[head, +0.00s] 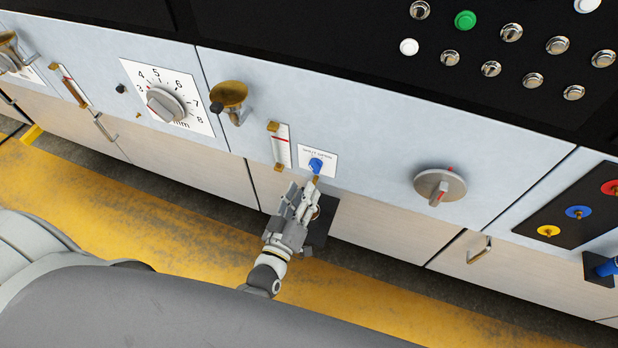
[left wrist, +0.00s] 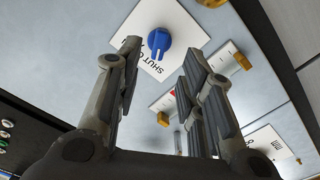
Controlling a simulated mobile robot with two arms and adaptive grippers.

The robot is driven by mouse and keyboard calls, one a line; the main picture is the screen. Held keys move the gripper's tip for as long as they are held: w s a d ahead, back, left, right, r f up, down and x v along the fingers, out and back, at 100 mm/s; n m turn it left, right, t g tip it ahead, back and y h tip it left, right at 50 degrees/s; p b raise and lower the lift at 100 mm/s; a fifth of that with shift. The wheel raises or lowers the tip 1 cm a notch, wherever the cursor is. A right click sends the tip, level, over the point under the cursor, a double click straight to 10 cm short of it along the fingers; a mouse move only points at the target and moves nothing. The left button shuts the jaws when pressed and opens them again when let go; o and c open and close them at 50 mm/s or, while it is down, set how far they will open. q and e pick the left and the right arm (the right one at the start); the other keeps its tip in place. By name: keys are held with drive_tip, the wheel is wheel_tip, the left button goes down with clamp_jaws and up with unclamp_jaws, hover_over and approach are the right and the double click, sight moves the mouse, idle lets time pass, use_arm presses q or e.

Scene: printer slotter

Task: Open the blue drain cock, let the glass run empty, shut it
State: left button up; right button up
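The blue drain cock (head: 317,164) sits on a white label plate on the pale blue front panel. It also shows in the left wrist view (left wrist: 160,42), on a plate with partly covered lettering. The sight glass (head: 282,147), with brass ends and a red mark, is just left of the cock; its level is too small to read. My left gripper (head: 303,188) is just below the cock in the head view. In the left wrist view its fingers (left wrist: 163,50) are apart and empty, with the cock beyond their tips. My right gripper is not in view.
A numbered dial (head: 165,105) and a brass cup (head: 230,94) are left of the glass. A grey rotary knob (head: 440,187) is to the right. A black block (head: 321,218) is beside my left gripper. Yellow floor (head: 130,205) lies in front.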

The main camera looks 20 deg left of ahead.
use_arm(q)
drive_tip(key=s, duration=0.5)
drive_tip(key=shift+a, duration=0.1)
idle(0.3)
drive_tip(key=s+f+m+g+h, duration=0.15)
drive_tip(key=s+f+g, duration=0.25)
drive_tip(key=f, duration=0.7)
drive_tip(key=s+f+m+g, duration=0.3)
drive_tip(key=s+f+g, duration=0.1)
drive_tip(key=f, duration=0.8)
drive_tip(key=s+a+f+m+g+y, duration=0.1)
drive_tip(key=s+a+f+g, duration=0.3)
drive_tip(key=s+f, duration=0.4)
drive_tip(key=s+a+f+m+g+y, duration=0.1)
drive_tip(key=s+a+f+g, duration=0.3)
drive_tip(key=s+f, duration=0.4)
drive_tip(key=s+m+g, duration=0.1)
drive_tip(key=s, duration=0.6)
drive_tip(key=shift+s+m, duration=0.15)
drive_tip(key=shift+m, duration=0.2)
drive_tip(key=shift+r, duration=0.1)
